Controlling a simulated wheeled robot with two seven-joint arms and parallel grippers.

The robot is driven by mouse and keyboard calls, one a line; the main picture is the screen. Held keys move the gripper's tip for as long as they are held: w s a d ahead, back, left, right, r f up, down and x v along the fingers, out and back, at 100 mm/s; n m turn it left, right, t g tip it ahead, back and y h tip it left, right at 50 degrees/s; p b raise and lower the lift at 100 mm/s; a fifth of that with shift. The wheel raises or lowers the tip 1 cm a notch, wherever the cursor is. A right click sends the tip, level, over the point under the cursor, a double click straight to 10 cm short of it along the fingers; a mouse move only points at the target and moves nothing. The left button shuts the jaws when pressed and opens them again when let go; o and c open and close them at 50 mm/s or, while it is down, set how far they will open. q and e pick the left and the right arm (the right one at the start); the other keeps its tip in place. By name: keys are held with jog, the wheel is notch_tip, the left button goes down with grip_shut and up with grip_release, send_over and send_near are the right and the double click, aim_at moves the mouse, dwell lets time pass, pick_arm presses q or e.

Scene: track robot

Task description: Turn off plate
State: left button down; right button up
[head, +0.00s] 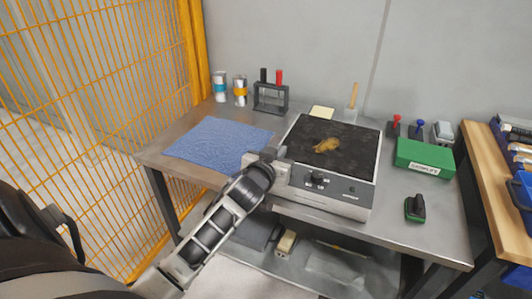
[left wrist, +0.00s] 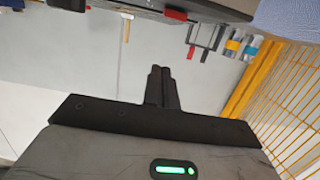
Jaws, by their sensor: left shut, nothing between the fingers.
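A brown lump (head: 327,145) lies on the dark top. My left gripper (head: 283,155) is at the plate's front left corner, left of the knob and apart from it. In the left wrist view the gripper (left wrist: 160,76) has its two black fingers together with nothing between them. Its fingertips are hard to make out in the head view. My right gripper is not in view.
A blue mat (head: 218,141) lies left of the plate on the metal table (head: 160,155). Two cans and a black rack (head: 270,97) stand behind. A green box (head: 425,158) and a small black-handled green block (head: 415,208) are at right. Yellow mesh fence (head: 95,110) stands left.

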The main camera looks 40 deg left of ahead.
pick_arm(q)
jog(key=r+v, duration=0.1)
jog(key=v, duration=0.8)
jog(key=s+d+f+m+g+h, duration=0.5)
jog(key=s+d+f+h, duration=0.1)
jog(key=s+d+f, duration=1)
jog(key=shift+d+f+h, duration=0.4)
jog(key=shift+d+f, duration=0.15)
jog(key=shift+f, duration=0.1)
jog(key=shift+w, duration=0.1)
dwell(0.5)
